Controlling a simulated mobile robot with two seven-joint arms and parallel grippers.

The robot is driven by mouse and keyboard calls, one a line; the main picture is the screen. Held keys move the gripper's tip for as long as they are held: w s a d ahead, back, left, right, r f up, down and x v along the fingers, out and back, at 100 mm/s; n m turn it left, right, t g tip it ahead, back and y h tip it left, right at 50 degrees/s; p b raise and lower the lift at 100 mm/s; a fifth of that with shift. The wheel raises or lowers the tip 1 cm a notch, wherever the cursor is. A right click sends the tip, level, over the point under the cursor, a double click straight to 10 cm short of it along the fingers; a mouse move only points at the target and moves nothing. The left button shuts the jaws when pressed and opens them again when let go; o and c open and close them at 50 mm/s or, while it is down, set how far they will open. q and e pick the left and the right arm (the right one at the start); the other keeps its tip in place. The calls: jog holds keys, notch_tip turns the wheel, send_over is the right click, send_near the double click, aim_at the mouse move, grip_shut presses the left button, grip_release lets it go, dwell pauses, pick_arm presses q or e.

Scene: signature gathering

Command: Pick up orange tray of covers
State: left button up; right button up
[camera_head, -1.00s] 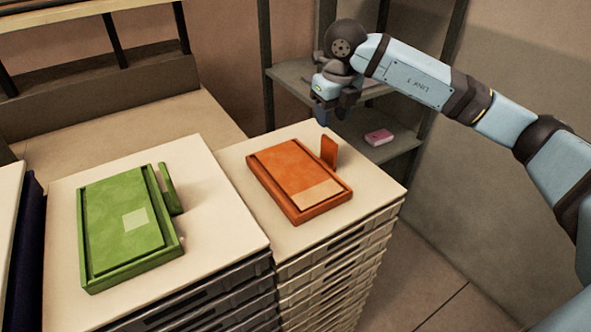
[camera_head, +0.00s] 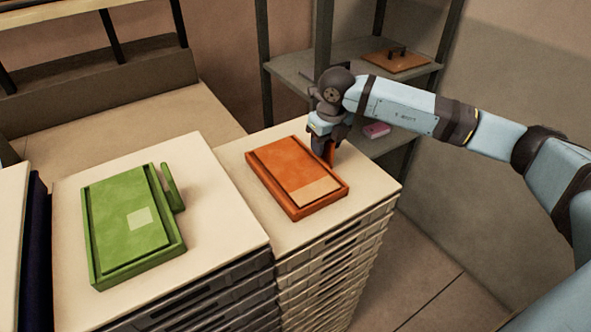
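The orange tray (camera_head: 262,183) lies flat on top of the right-hand stack, with an orange cover bearing a pale label (camera_head: 285,165) inside it. An upright orange handle (camera_head: 330,153) stands at its right side and is now mostly hidden. My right gripper (camera_head: 328,152) points down at this handle, its dark fingers beside or around it. I cannot tell whether the fingers are closed on it. The tray rests on the stack top. My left gripper is not in view.
A green tray (camera_head: 97,264) with a green cover lies on the left stack (camera_head: 220,220). Behind, a grey shelf (camera_head: 292,72) holds a pink item (camera_head: 376,130) and a brown board with dark handles (camera_head: 398,62). The right stack's top (camera_head: 364,178) is bare towards its right corner.

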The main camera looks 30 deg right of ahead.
grip_shut()
jog(key=shift+r, duration=0.15)
